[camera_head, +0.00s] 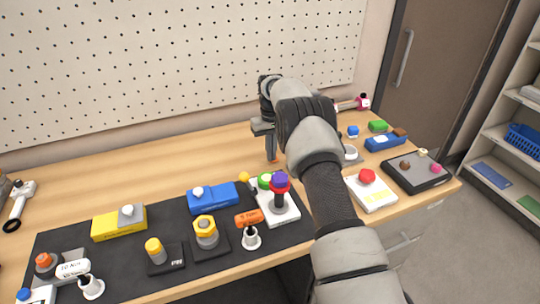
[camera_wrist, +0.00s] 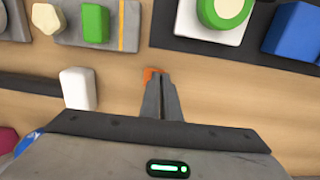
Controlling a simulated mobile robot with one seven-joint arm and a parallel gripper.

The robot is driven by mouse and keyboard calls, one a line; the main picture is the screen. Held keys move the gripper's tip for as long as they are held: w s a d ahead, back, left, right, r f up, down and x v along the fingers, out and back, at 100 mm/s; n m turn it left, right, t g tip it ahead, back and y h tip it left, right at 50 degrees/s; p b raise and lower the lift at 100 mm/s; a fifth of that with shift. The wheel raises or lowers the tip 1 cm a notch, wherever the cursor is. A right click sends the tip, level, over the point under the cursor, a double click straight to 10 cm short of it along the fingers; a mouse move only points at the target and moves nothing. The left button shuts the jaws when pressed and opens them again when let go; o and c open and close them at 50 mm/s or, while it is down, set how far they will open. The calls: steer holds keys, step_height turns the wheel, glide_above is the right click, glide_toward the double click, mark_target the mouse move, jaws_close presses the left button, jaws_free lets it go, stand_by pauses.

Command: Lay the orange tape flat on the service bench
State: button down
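The orange tape (camera_wrist: 152,73) shows as a small orange patch at my fingertips in the wrist view, mostly hidden behind the fingers. I cannot tell whether the tape's lower end touches the wood. The service bench (camera_head: 180,160) is a long light-wood top along the pegboard wall.
A red-button box (camera_head: 370,190) and a dark panel (camera_head: 414,171) stand right. Bare wood lies behind the mat.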

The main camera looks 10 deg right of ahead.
steer(key=shift+f, duration=0.6)
steer(key=shift+f, duration=0.2)
steer(key=c, duration=2)
jaws_free()
steer(key=shift+r, duration=0.1)
